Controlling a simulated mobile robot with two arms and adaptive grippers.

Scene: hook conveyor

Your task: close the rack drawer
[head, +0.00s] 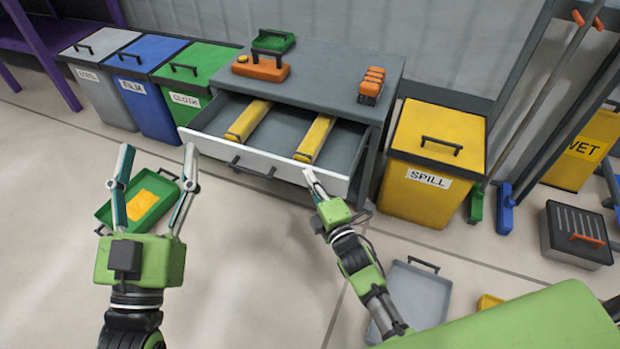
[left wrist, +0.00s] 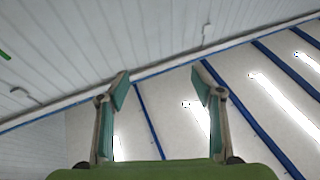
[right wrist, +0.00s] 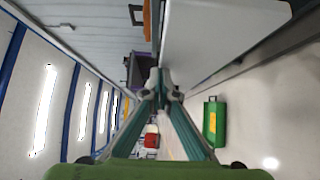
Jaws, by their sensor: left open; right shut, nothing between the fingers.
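The rack (head: 330,65) is a grey cabinet with its drawer pulled out. The drawer's white front (head: 215,150) has a dark handle (head: 250,168), and two yellow bars (head: 248,121) lie inside. My right gripper (head: 309,174) is shut and empty at the right part of the drawer front; I cannot tell if it touches. In the right wrist view its closed fingertips (right wrist: 160,88) are beside a pale panel (right wrist: 215,40), likely the drawer front. My left gripper (head: 157,155) is open and empty, left of the drawer above the floor; its spread fingers show in the left wrist view (left wrist: 162,82).
Grey, blue and green bins (head: 150,110) stand left of the rack, a yellow SPILL bin (head: 435,140) right. An orange box (head: 262,68) and a green tray (head: 273,41) are on the rack top. A green tray (head: 108,214) and a grey tray (head: 420,290) lie on the floor.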

